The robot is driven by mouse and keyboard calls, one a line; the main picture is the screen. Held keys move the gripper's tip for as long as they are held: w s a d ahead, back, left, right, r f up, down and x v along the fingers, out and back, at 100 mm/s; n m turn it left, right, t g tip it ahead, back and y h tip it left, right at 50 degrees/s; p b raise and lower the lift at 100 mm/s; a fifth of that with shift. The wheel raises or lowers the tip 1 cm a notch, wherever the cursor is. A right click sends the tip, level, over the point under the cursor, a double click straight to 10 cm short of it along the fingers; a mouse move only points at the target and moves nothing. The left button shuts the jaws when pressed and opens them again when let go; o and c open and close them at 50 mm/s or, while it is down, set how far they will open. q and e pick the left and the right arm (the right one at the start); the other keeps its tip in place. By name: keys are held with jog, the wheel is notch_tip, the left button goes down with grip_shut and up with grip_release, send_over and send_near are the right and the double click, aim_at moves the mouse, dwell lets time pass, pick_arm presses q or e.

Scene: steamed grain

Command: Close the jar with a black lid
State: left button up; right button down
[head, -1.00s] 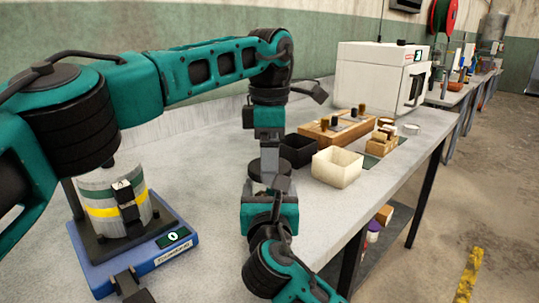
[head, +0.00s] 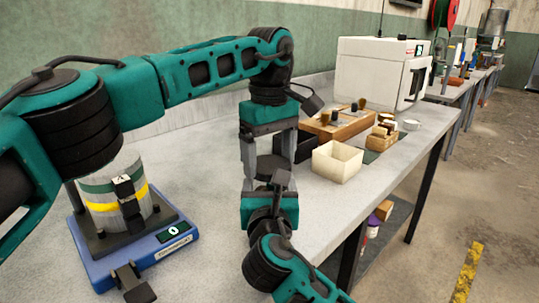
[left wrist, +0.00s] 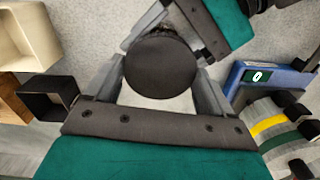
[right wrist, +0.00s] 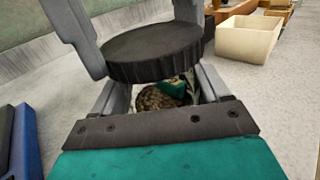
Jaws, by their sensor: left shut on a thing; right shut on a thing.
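The round black lid (head: 273,168) is gripped between the fingers of my left gripper (head: 269,172), which points down. It also shows in the left wrist view (left wrist: 160,66). In the right wrist view the lid (right wrist: 150,48) hangs close above the open jar (right wrist: 158,97), which holds brown grain. My right gripper (right wrist: 160,90) is shut around the jar from the near side. A gap shows between the lid and the jar there. In the head view the lid and grippers hide most of the jar, so their exact alignment is unclear.
A blue scale (head: 112,262) with a steel and yellow-banded container (head: 104,203) stands at left. A cream box (head: 338,162), a black box (head: 305,150) and a wooden rack (head: 335,127) lie behind the grippers. A white oven (head: 375,70) stands farther back.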

pick_arm(q)
jog(key=m, duration=0.5)
jog(key=shift+m, duration=0.3)
jog(key=m, duration=0.6)
jog(key=shift+m, duration=0.3)
jog(key=o, duration=0.8)
jog(key=shift+r, duration=0.1)
jog(key=shift+r, duration=2.2)
